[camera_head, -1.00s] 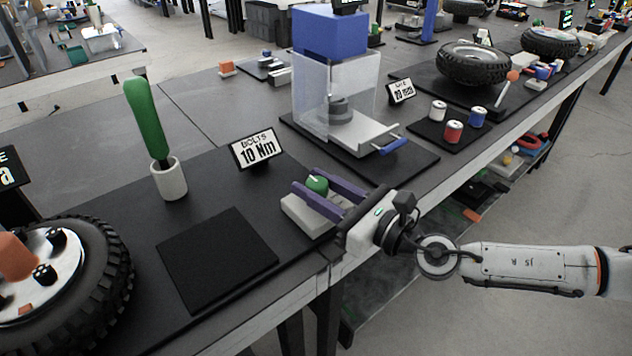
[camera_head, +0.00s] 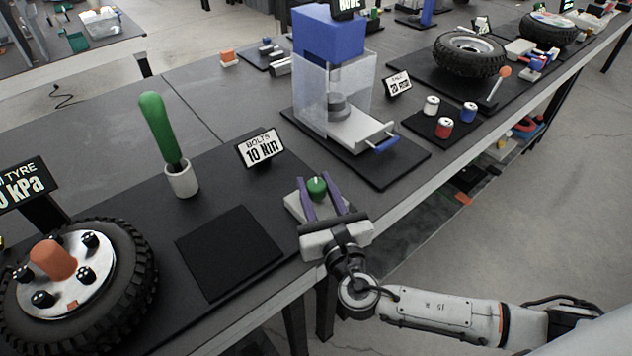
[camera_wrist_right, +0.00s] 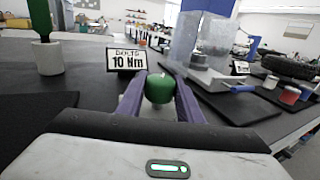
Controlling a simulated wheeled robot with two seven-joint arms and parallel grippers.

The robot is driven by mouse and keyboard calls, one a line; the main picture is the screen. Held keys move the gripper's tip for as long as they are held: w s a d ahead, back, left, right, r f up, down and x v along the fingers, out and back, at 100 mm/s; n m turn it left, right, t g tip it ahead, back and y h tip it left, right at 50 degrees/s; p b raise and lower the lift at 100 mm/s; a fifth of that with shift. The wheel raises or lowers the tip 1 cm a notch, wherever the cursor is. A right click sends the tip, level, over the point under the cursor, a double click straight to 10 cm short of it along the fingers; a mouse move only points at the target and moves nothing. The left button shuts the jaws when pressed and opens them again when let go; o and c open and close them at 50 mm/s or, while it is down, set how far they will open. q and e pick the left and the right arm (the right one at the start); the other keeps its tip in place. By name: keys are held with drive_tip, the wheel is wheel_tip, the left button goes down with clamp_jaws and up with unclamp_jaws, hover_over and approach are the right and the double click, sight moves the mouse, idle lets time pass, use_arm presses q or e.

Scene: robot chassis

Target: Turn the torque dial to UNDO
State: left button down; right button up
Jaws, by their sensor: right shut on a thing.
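The torque dial is a green knob (camera_head: 317,188) on a small pale base (camera_head: 293,204) near the table's front edge. A thin light mark shows on top of the knob; no UNDO lettering is readable. My right gripper (camera_head: 316,181) reaches in from the front, its two purple fingers shut on the knob's sides. In the right wrist view the knob (camera_wrist_right: 160,88) sits between the fingertips. My left gripper is out of view.
A "BOLTS 10 Nm" sign (camera_head: 261,148) stands behind the dial. A green-handled tool (camera_head: 158,125) stands in a white holder (camera_head: 182,180) to the left. A black mat (camera_head: 228,252) and a tyre (camera_head: 130,280) lie left; a clear-walled press (camera_head: 352,85) stands behind right.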

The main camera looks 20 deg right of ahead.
idle(0.4)
drive_tip(key=o, duration=1)
drive_tip(key=shift+o, duration=0.2)
drive_tip(key=s, duration=1)
drive_tip(key=shift+s+a, duration=0.15)
drive_tip(key=shift+a, duration=0.15)
